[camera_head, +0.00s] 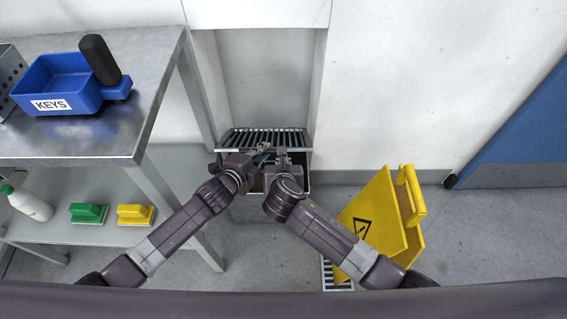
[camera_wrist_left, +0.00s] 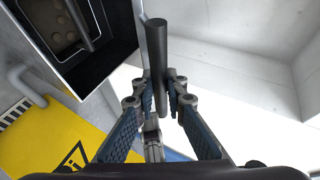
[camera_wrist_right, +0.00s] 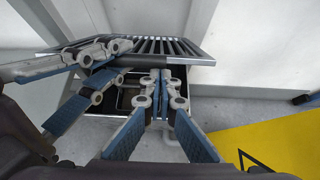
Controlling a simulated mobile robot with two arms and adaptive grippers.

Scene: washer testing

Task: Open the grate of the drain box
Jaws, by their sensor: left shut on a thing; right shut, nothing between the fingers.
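The slatted metal grate (camera_head: 268,138) is raised at the drain box (camera_head: 301,184), under the wall recess. In the right wrist view the grate (camera_wrist_right: 160,45) stands above the box's dark open inside, with a gap below its front edge. The left wrist view also shows the open box (camera_wrist_left: 107,45). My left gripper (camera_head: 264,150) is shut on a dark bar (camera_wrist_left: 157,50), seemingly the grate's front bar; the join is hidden. My right gripper (camera_head: 282,151) is shut and empty. In its own view its fingertips (camera_wrist_right: 155,77) are just below the grate's front edge, over the box opening.
A yellow folding floor sign (camera_head: 372,220) stands to the right, near my right arm. A steel table (camera_head: 100,135) on the left carries a blue KEYS bin (camera_head: 62,85). Its lower shelf holds a bottle (camera_head: 30,203) and two brushes. A floor grating (camera_head: 330,275) lies beside the sign.

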